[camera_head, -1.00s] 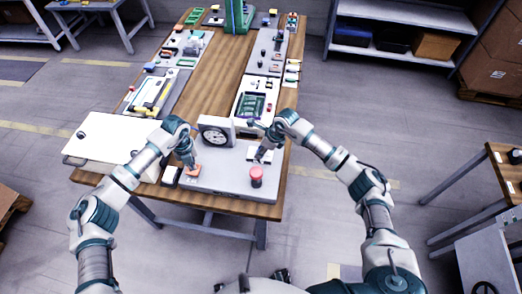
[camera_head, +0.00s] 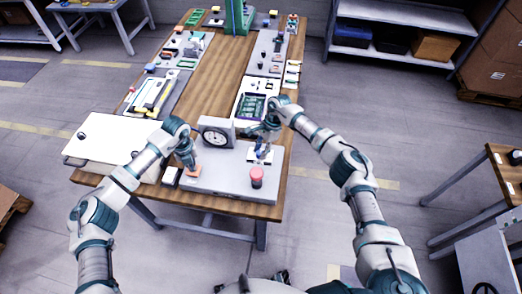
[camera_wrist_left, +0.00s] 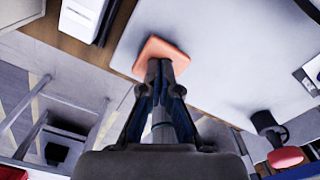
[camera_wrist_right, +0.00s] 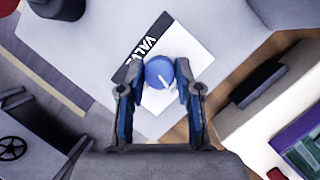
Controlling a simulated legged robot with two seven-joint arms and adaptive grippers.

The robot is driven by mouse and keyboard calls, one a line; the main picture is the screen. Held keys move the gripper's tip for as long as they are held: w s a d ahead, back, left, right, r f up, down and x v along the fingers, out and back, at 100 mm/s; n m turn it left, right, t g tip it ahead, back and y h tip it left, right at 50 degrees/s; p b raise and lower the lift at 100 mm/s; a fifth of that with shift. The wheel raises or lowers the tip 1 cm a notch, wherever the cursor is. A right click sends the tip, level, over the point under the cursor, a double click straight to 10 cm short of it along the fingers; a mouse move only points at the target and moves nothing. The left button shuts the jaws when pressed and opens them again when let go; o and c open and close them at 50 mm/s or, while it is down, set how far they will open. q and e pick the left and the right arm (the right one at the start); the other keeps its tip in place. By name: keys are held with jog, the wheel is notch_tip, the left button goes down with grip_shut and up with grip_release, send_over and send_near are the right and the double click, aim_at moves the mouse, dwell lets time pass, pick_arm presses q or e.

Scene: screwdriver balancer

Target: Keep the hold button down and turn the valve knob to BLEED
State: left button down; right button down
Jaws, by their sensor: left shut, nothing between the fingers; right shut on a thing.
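The hold button is an orange square pad (camera_wrist_left: 152,50) on the grey panel (camera_head: 225,182). My left gripper (camera_wrist_left: 160,66) is shut and empty, its fingertips against the pad. The valve knob (camera_wrist_right: 159,72) is round and blue with a white pointer line, on a white plate (camera_wrist_right: 190,45) with a dark strip reading "VALV"; the rest of the label is hidden. My right gripper (camera_wrist_right: 158,92) is shut on the knob, one finger on each side. In the head view my left gripper (camera_head: 190,170) is at the panel's left and my right gripper (camera_head: 262,153) at its right.
A red mushroom button (camera_head: 257,174) stands at the panel's front right. A round gauge (camera_head: 216,137) stands behind, between my grippers. A white case (camera_head: 110,138) lies left. Trays with tools line the table (camera_head: 208,75) further back.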

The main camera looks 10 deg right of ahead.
pick_arm(q)
jog(key=shift+s, duration=0.1)
pick_arm(e)
jog(key=shift+w+n+g+h, duration=0.15)
jog(key=shift+n+g+h, duration=0.15)
jog(key=shift+n, duration=0.9)
jog(key=shift+r, duration=0.1)
jog(key=c, duration=0.8)
grip_release()
jog(key=v, duration=1.2)
jog(key=shift+w, duration=0.3)
